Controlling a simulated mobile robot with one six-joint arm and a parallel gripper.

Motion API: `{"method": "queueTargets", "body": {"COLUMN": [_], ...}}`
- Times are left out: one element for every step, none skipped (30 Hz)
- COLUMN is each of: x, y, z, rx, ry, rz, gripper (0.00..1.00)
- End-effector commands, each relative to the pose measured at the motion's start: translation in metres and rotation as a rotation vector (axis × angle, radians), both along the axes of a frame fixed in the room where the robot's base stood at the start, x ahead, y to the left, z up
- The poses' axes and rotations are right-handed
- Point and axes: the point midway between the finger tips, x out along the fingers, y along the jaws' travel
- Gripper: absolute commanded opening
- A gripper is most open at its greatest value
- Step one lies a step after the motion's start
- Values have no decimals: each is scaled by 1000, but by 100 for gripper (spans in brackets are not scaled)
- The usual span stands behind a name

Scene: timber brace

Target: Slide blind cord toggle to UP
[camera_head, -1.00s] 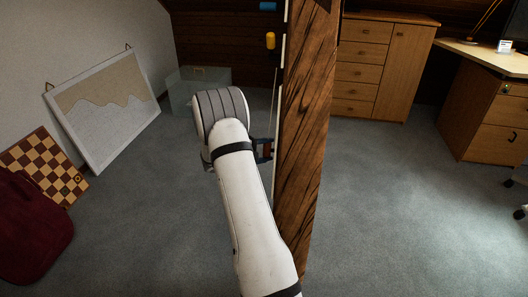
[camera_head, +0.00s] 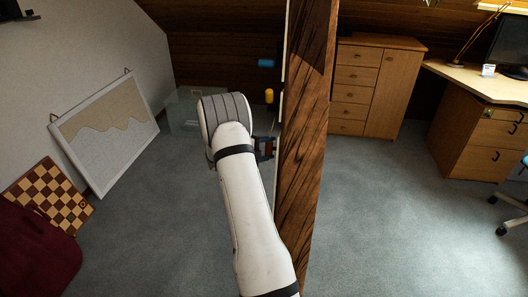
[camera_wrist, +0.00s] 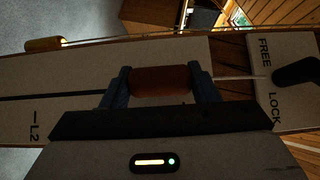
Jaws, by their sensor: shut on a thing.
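A reddish-brown cylindrical toggle (camera_wrist: 160,80) sits between the two dark blue fingers of my gripper (camera_wrist: 160,88) in the wrist view. The fingers are shut on it, one at each end. It lies in front of a pale board (camera_wrist: 60,85) with a dark slot line and an "L2" mark at the picture's left. A thin pale cord runs from the toggle to the right, towards a plate (camera_wrist: 262,90) marked FREE and LOCK with a black lever (camera_wrist: 297,72). In the head view my gripper (camera_head: 264,148) is at the left side of the timber post (camera_head: 305,130), partly hidden by my arm.
A yellow knob (camera_head: 269,96) sticks out above my gripper, with a blue knob (camera_head: 266,63) higher up. A clear bin (camera_head: 185,110) and a framed picture (camera_head: 105,130) stand to the left. A wooden cabinet (camera_head: 385,85) and desk (camera_head: 470,130) are at the right.

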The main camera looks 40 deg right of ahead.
Motion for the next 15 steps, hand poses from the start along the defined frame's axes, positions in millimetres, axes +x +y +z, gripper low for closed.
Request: {"method": "queueTargets", "body": {"x": [-1, -1, -1, -1, -1, -1, -1, -1, -1, -1, -1, -1, -1, -1, -1], "y": [-6, -6, -7, -8, -9, -9, -10, -10, -10, -10, -10, -11, -11, -11, -11], "z": [17, 20, 23, 25, 27, 29, 30, 30, 31, 31, 31, 32, 32, 32, 32], "rx": [-4, -4, -4, -4, -4, -4, -4, -4, -4, -5, -5, -6, -6, -6, -7], "ry": [-4, -4, -4, -4, -4, -4, -4, -4, -4, -5, -5, -5, -5, -6, -6], "rz": [-4, -4, -4, -4, -4, -5, -5, -5, -5, -5, -5, -5, -5, -4, -4], "gripper": [14, 14, 14, 14, 14, 14, 14, 13, 14, 14, 14, 14, 14, 14, 14]}}
